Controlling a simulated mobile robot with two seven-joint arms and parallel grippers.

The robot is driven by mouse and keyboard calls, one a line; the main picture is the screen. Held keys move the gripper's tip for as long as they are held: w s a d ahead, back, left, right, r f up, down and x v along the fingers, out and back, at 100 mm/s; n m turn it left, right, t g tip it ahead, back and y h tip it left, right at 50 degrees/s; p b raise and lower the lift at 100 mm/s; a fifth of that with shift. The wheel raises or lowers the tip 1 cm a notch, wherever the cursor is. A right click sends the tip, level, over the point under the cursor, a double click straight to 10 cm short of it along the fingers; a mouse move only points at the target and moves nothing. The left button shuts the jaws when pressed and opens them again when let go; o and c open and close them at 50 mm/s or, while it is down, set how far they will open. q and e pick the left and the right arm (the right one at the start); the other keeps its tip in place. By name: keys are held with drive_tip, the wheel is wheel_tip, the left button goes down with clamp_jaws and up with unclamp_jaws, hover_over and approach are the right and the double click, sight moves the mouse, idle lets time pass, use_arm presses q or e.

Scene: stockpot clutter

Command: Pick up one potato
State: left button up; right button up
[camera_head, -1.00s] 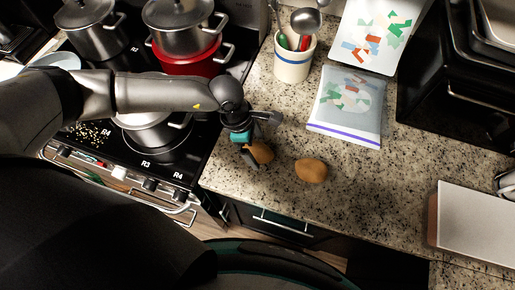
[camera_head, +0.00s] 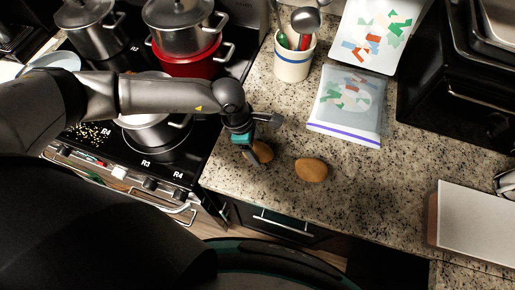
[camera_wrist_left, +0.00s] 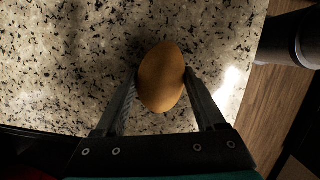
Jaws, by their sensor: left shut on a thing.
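Two brown potatoes show in the head view. One potato (camera_head: 264,151) is between the fingers of my left gripper (camera_head: 257,156), near the counter's left edge by the stove. In the left wrist view this potato (camera_wrist_left: 161,80) is pinched between both fingertips (camera_wrist_left: 160,75), its far end showing beyond them. The gripper is shut on it. I cannot tell whether it touches the counter. The other potato (camera_head: 311,170) lies free on the counter to the right. My right gripper is not in view.
The speckled counter (camera_head: 360,190) is clear to the right of the free potato. A utensil crock (camera_head: 292,65) and a plastic bag (camera_head: 347,105) stand behind. The stove at left holds a red pot (camera_head: 190,65) and several steel pots. A white board (camera_head: 475,220) lies at right.

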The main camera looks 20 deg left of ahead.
use_arm(q)
drive_tip(key=c, duration=0.3)
drive_tip(key=shift+r, duration=0.2)
